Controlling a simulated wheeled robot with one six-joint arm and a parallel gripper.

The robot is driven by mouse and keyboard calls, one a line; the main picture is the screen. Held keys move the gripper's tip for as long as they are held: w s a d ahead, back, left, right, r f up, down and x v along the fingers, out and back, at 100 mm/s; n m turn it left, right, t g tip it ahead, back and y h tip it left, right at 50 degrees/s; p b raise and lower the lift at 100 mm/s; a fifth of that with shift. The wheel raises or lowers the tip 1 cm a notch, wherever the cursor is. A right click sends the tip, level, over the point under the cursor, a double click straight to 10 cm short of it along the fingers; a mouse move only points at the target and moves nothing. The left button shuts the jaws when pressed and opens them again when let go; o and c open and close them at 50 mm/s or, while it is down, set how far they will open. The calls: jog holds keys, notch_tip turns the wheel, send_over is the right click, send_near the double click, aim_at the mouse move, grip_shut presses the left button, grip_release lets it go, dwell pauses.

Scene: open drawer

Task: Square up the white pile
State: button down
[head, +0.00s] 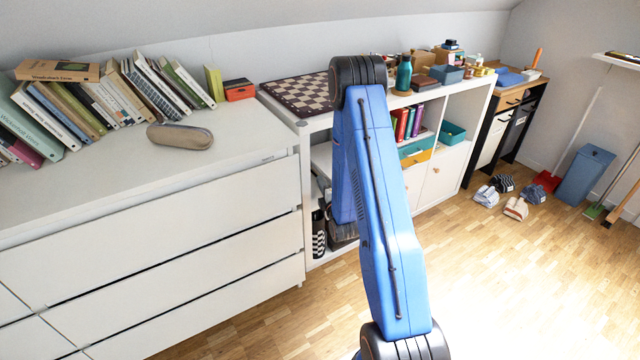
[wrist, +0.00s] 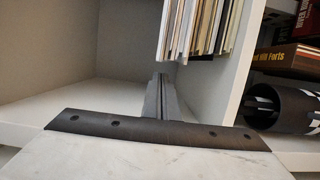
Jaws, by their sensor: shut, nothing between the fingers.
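The white pile (wrist: 203,28) shows at the top of the wrist view as a bundle of thin white, cream and dark-edged sheets or booklets. Their edges run up and down the picture and end unevenly. My gripper (wrist: 163,82) is shut and empty, its grey fingers narrow and close together. The fingertips lie by the lower left end of the pile; whether they touch it I cannot tell. In the head view my blue arm reaches to the white shelf unit (head: 462,108) and hides the pile and gripper.
A white divider (wrist: 237,75) stands right of the pile. Beyond it are a dark round container (wrist: 285,108) and dark books (wrist: 288,58). The compartment left of the pile (wrist: 80,55) is empty.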

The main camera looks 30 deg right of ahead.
aim_at(320, 171)
jog(key=x, duration=0.7)
jog(key=shift+w+d, duration=0.1)
jog(key=shift+w, duration=0.15)
jog(key=shift+d, duration=1.15)
jog(key=shift+s, duration=0.1)
